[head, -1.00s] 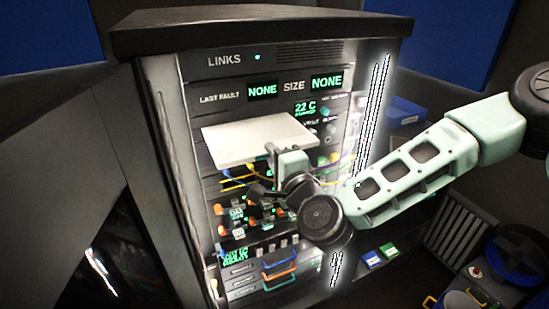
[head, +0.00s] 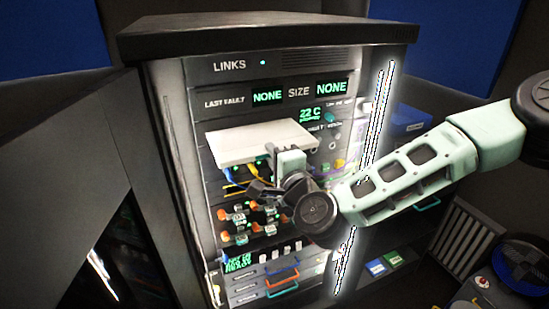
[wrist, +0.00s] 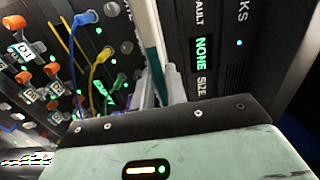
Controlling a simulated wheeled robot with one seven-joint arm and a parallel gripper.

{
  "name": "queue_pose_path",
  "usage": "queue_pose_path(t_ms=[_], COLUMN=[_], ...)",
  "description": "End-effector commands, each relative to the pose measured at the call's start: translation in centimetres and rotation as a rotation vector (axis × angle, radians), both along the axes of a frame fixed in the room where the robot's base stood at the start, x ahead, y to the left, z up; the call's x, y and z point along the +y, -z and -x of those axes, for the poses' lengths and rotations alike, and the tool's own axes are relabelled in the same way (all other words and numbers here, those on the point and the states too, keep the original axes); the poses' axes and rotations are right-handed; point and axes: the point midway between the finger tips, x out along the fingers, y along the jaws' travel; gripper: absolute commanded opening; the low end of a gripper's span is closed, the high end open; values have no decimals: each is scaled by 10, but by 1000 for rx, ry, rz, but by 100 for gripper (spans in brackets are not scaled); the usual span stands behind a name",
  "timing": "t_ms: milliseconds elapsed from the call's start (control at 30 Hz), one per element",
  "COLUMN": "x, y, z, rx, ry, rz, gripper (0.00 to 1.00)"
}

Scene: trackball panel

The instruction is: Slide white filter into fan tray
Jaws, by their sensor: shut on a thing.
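The white filter (head: 255,143) is a flat, pale plate held roughly level in front of the rack, just below the NONE displays. My gripper (head: 279,150) is shut on its near edge, toward the right of its middle. In the wrist view the filter (wrist: 147,30) shows nearly edge-on as a pale strip running up from between the fingers of my gripper (wrist: 162,88). The fan tray cannot be made out; the filter covers that part of the rack front. I cannot tell whether the filter's far edge touches the rack.
Blue and yellow cables (head: 229,176) hang just below the filter. Orange-ended switches (head: 224,214) and coloured-handled drawers (head: 283,274) sit lower down. Knobs (head: 331,143) stand to the right. An open dark door (head: 75,165) is at the left.

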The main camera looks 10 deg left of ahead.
Motion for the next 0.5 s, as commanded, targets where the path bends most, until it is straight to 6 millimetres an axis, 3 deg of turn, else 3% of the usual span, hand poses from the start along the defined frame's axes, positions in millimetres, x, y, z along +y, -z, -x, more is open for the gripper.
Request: queue_pose_path(t_ms=[500], x=[8], y=[0], z=[-10], rx=[-1], ry=[1], rz=[-1], gripper=[0])
